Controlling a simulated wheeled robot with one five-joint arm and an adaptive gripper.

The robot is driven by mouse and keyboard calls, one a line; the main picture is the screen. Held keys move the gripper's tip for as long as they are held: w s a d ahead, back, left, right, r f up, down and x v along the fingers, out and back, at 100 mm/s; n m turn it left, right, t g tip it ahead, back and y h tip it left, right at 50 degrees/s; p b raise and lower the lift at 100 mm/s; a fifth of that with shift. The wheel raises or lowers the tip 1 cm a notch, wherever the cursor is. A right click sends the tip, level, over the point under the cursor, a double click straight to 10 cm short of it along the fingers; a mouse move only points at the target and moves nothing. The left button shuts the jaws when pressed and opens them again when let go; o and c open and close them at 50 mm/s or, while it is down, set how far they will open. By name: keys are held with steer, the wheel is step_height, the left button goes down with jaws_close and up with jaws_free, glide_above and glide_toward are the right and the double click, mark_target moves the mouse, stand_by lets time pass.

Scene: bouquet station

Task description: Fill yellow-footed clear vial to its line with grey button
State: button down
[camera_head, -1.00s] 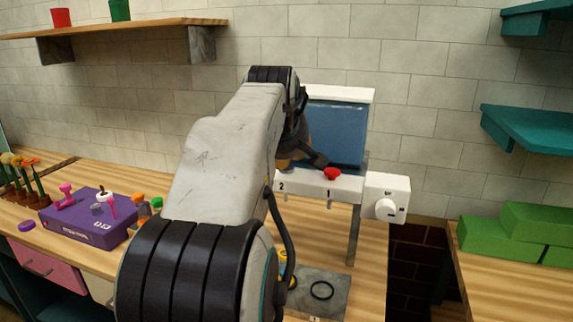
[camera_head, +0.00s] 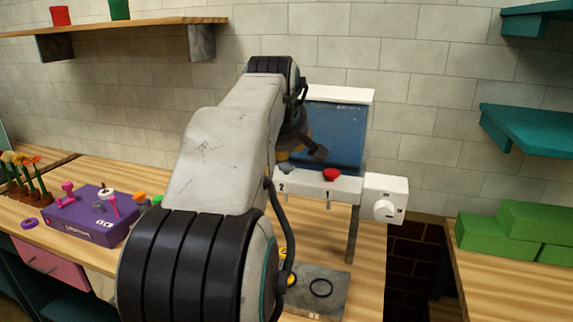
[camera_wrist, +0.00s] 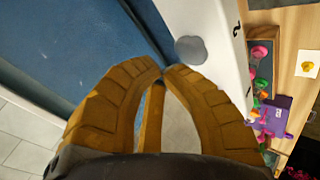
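The grey button (camera_head: 287,168) sits on the white front ledge of the dispenser, by the number 2. In the wrist view the grey button (camera_wrist: 190,50) is a round disc just beyond my fingertips. My gripper (camera_wrist: 164,72) has its two ochre fingers closed tip to tip, with nothing seen between them. In the head view my gripper (camera_head: 318,153) is in front of the blue tank, above the ledge and apart from the buttons. A yellow piece (camera_head: 291,280) shows low beside my arm; it may be the vial's foot. The vial's clear body and line are hidden.
A red button (camera_head: 331,175) sits by number 1. A white dial box (camera_head: 386,198) is at the dispenser's right. A grey plate (camera_head: 335,284) with a black ring lies below. A purple box (camera_head: 85,222) with small items stands left. Green blocks (camera_head: 500,235) lie right.

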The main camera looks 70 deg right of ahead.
mark_target(288, 164)
steer(key=shift+r+p, duration=2.3)
steer(key=shift+r, duration=0.2)
